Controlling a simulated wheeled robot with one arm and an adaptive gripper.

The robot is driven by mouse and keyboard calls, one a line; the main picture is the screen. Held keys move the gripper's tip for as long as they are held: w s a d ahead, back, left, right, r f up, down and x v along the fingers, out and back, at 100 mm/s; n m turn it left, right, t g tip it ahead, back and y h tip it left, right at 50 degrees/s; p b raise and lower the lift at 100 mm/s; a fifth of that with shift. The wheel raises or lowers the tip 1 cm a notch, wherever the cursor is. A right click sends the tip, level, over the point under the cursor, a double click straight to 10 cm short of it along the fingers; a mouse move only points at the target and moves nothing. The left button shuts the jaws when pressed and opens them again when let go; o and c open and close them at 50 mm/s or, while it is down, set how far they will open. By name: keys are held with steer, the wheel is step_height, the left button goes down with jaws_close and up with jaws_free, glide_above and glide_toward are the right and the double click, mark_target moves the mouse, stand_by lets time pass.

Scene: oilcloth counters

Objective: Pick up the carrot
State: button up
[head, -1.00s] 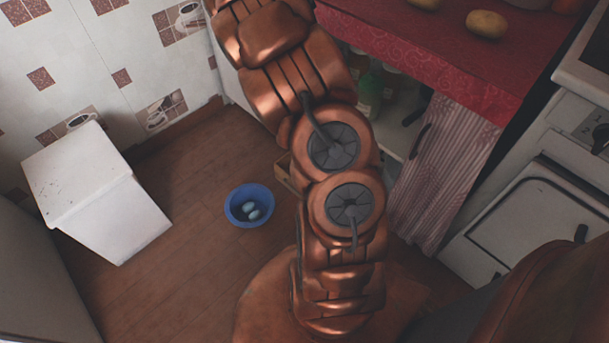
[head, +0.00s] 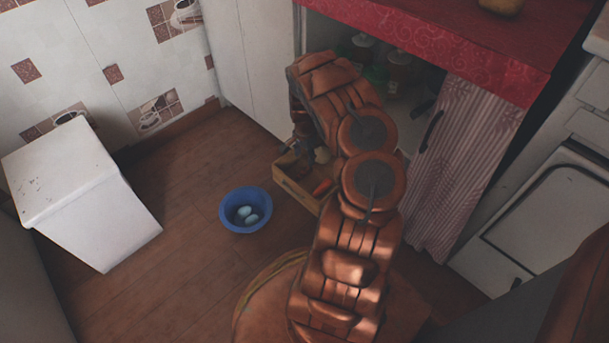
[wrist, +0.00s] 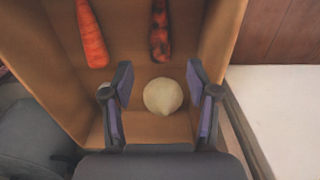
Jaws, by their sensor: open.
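An orange carrot (wrist: 92,35) lies in a wooden crate (wrist: 228,40), at the upper left of the wrist view. The crate (head: 290,194) stands on the floor in the head view, with a bit of orange (head: 322,187) showing inside. A second carrot (wrist: 159,30), orange with dark blotches, lies to the right of the first. A pale round onion-like vegetable (wrist: 163,97) shows between the fingers of my gripper (wrist: 160,78). My gripper is open and holds nothing. Both carrots lie beyond its fingertips. My arm hides part of the crate in the head view.
A blue bowl (head: 245,210) with pale blue egg-like items stands left of the crate. A white bin (head: 80,195) stands further left. The red-covered counter (head: 430,35) and striped curtain (head: 455,160) are behind and right. Brown floor is clear between bin and bowl.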

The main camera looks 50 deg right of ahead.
mark_target(304, 170)
steer(key=shift+a+f+b, duration=0.15)
steer(key=shift+f+b, duration=2.15)
steer(key=shift+f, duration=1.7)
steer(key=shift+c, duration=0.2)
jaws_close()
steer(key=shift+r, duration=0.2)
step_height(304, 170, up, 18)
steer(key=p, duration=0.7)
